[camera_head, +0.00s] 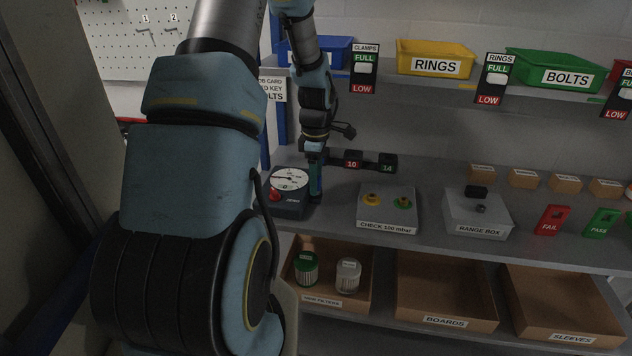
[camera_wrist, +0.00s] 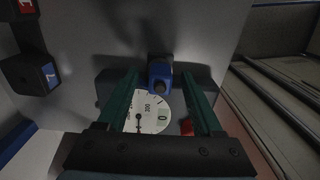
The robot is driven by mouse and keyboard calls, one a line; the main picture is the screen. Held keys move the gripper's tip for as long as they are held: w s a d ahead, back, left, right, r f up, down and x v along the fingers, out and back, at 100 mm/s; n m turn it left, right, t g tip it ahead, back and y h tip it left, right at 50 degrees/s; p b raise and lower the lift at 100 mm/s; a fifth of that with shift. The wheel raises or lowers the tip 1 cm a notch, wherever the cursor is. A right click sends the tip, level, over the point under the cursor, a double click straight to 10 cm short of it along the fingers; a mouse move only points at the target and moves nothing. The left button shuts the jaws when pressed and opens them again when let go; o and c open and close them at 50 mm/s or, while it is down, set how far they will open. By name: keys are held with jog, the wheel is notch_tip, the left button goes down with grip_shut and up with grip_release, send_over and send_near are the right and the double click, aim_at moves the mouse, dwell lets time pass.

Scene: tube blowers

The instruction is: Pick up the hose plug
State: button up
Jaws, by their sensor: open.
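In the wrist view, my gripper (camera_wrist: 160,76) has its two green fingers spread apart and pointing at a small blue-and-black piece (camera_wrist: 160,77). This piece lies between the fingertips, at the edge of a white dial gauge (camera_wrist: 148,112); it may be the hose plug, but no label shows. A gap is visible on both sides of it. In the head view, my gripper (camera_head: 315,180) points down beside the dial gauge (camera_head: 290,180) on the bench. The fingers hide the piece there.
Dark blocks marked 10 (camera_head: 352,160) and 14 (camera_head: 387,163) stand behind my gripper. A grey check box (camera_head: 388,222) and the range box (camera_head: 478,214) are to the right. Labelled bins hang above; open cardboard trays (camera_head: 445,321) lie below.

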jog(key=shift+f, duration=0.2)
grip_shut()
dwell(0.5)
